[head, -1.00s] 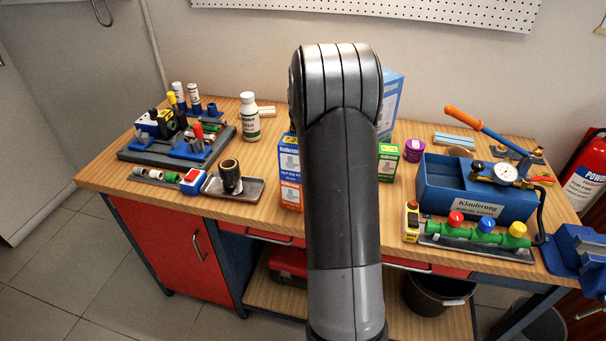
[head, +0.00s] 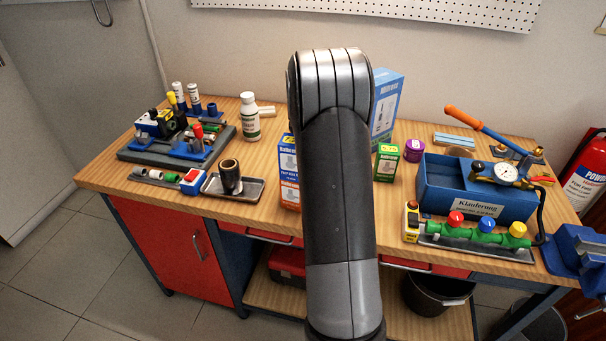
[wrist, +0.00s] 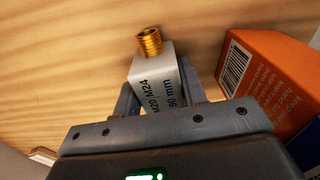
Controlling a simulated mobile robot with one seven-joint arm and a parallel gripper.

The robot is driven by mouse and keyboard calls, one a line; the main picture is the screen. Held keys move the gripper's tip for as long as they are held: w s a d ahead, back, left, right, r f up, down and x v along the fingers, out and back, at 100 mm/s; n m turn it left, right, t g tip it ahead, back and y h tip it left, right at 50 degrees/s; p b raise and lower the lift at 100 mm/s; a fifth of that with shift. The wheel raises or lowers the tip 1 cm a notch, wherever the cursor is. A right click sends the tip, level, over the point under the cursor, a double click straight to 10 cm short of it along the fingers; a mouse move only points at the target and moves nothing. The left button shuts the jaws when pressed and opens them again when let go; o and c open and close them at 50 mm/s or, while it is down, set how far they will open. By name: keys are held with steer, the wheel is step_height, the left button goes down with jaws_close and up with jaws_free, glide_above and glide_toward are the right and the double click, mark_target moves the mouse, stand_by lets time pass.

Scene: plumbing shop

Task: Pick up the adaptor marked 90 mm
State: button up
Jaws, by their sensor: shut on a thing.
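The adaptor (wrist: 153,74) shows in the wrist view as a light grey block with a brass threaded end (wrist: 150,41). Its printed side reads "90 mm" and "M20/M24". My gripper (wrist: 158,97) is shut on the block, with one finger on each side. The brass end points away from the gripper, over the wooden bench top. I cannot tell whether the adaptor touches the bench. In the head view my arm hides the gripper and the adaptor.
An orange and blue box (wrist: 272,85) stands close to the right of my gripper; it also shows in the head view (head: 289,172). A green box (head: 386,162) and a tall blue box (head: 385,108) stand right of my arm. A blue test pump (head: 475,190) is farther right.

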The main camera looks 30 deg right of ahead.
steer(key=c, duration=0.3)
